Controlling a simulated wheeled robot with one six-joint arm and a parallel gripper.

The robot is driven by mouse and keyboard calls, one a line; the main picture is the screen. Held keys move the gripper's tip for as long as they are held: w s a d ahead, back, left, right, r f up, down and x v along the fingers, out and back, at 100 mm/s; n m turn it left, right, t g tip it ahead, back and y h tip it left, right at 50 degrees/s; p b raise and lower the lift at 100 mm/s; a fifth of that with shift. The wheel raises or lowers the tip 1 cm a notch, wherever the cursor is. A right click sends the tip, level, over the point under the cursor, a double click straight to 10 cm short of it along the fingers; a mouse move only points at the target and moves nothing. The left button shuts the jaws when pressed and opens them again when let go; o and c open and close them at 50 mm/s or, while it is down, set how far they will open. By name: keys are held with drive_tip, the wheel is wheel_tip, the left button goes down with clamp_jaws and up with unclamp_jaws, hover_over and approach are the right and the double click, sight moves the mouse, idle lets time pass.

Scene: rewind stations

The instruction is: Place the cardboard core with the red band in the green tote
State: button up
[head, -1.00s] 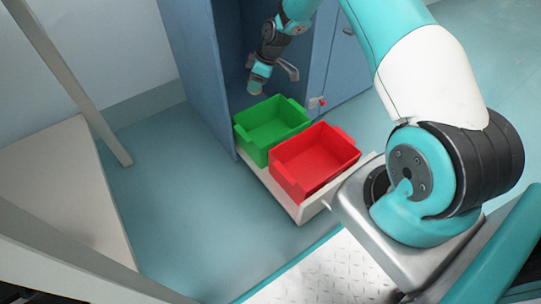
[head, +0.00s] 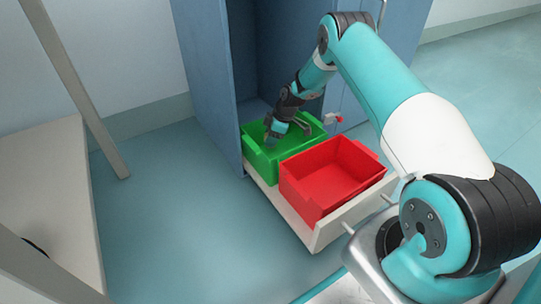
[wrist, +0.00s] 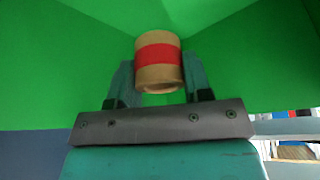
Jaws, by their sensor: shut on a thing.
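The cardboard core (wrist: 158,75), brown with a red band around its middle, is between my gripper's fingers in the wrist view. My gripper (wrist: 158,88) is shut on it. The green tote (head: 252,160) stands in the pulled-out drawer. In the head view my gripper (head: 285,142) is over and partly inside the tote's opening, and the core is hidden there. In the wrist view the green walls of the tote (wrist: 60,65) fill most of the background. I cannot tell whether the core touches the tote's floor.
A red tote (head: 325,172) stands beside the green one in the same pale drawer (head: 320,228). The blue cabinet (head: 212,80) rises behind and to the left. A pale table (head: 50,180) is at the left. Floor between is clear.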

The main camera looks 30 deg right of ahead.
sight(271, 155)
drive_tip(key=shift+f+b, duration=1.35)
drive_tip(key=shift+f, duration=1.1)
drive_tip(key=shift+f, duration=0.15)
drive_tip(key=o, duration=0.9)
